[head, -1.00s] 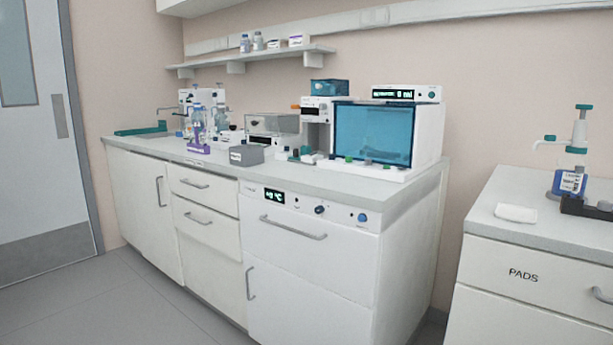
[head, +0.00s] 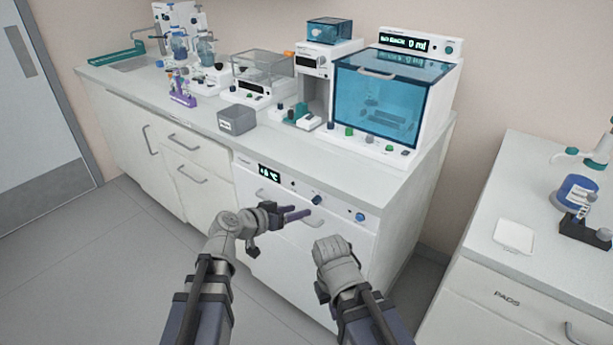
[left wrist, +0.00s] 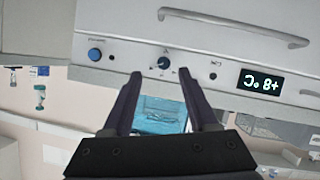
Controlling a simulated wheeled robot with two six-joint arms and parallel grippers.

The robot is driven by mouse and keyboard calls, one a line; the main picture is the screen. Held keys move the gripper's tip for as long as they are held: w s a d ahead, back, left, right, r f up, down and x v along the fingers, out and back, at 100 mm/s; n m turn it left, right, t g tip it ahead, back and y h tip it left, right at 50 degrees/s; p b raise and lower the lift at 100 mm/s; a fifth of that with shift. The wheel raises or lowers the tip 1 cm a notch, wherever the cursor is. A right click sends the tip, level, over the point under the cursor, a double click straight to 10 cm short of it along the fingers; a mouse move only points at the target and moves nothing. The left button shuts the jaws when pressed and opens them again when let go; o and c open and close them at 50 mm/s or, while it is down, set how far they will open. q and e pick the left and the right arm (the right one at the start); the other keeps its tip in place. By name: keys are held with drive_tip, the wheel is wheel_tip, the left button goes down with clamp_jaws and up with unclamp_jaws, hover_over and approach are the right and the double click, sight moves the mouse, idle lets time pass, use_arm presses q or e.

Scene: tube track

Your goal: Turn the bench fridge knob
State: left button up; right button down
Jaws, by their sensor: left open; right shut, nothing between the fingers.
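The bench fridge front (head: 300,258) is white, with a lit display (head: 269,173) that reads about +8 °C upside down in the left wrist view (left wrist: 260,83). A small dark knob (head: 317,200) sits mid-panel; it also shows in the left wrist view (left wrist: 163,62). A blue round knob (head: 360,216) is to its right. My left gripper (head: 305,214) is open, just in front of the panel by the dark knob. In the left wrist view its fingertips (left wrist: 160,76) lie either side of the knob's line, apparently short of it. My right gripper (head: 328,268) is shut and empty, lower right; its fingertips are hard to make out.
The fridge's bar handle (head: 285,208) runs below the panel, close to my left gripper. The worktop above holds a blue-windowed cabinet (head: 390,100) and a grey box (head: 237,119). A side counter (head: 480,250) stands at right, across a gap.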

sight(314, 201)
use_arm(q)
drive_tip(key=b+x, duration=0.1)
drive_tip(key=x, duration=0.1)
drive_tip(key=b+x, duration=0.1)
drive_tip(key=x, duration=0.2)
drive_tip(key=w+r+b+x, duration=0.1)
drive_tip(key=x, duration=0.1)
drive_tip(key=shift+w, duration=0.25)
idle(0.3)
clamp_jaws()
idle(0.4)
